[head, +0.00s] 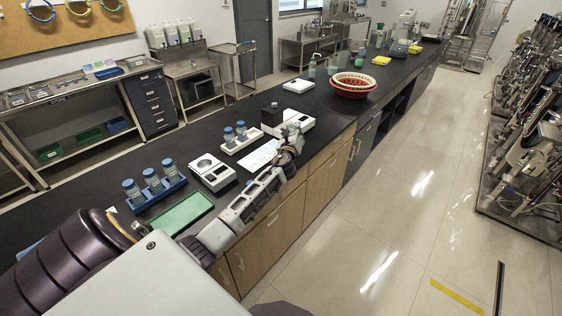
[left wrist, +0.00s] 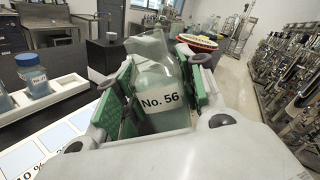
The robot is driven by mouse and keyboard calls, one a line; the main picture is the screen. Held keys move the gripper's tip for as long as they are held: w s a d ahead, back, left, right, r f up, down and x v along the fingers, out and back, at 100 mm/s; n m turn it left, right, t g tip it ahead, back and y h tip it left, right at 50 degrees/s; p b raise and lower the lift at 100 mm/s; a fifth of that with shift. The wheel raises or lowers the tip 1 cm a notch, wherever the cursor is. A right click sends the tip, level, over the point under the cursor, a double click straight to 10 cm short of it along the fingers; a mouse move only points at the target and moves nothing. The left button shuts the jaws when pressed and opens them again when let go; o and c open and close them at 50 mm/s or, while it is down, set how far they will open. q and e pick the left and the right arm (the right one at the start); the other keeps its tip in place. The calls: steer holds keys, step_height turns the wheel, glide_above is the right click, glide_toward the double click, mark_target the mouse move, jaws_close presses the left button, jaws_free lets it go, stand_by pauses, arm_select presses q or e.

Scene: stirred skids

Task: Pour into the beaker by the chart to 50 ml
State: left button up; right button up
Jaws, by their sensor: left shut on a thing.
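My left gripper (head: 291,132) is over the black bench, near its front edge. In the left wrist view the left gripper (left wrist: 152,100) is shut around a clear, greenish glass vessel (left wrist: 163,82) with a white label reading "No. 56". Its fill level cannot be made out. A white chart sheet with pale blue patches (head: 260,155) lies on the bench just left of the gripper; part of the chart also shows in the left wrist view (left wrist: 42,145). I cannot make out a separate beaker beside the chart. My right gripper is not in view.
A white rack (head: 241,143) with two blue-capped bottles, a white scale (head: 212,173), a blue rack (head: 158,193) with several bottles and a green tray (head: 181,214) stand along the bench. A red basket (head: 353,89) is farther back.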

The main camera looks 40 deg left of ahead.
arm_select(q)
steer(key=shift+w+f, duration=0.15)
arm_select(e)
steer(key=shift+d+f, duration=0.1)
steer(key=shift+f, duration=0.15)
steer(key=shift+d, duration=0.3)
arm_select(q)
steer(key=shift+d+f+n+b, duration=0.1)
steer(key=shift+d+n+b, duration=0.05)
steer(key=shift+n+b, duration=0.4)
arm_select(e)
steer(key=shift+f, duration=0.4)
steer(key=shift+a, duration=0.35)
arm_select(q)
steer(key=shift+d+f+n+b, duration=0.1)
steer(key=shift+f+n+b, duration=0.1)
steer(key=shift+n+b, duration=0.3)
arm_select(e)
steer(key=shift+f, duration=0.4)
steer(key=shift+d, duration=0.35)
arm_select(q)
steer(key=shift+w+d+f+n+b, duration=0.15)
steer(key=shift+n+b, duration=0.15)
steer(key=shift+n, duration=0.35)
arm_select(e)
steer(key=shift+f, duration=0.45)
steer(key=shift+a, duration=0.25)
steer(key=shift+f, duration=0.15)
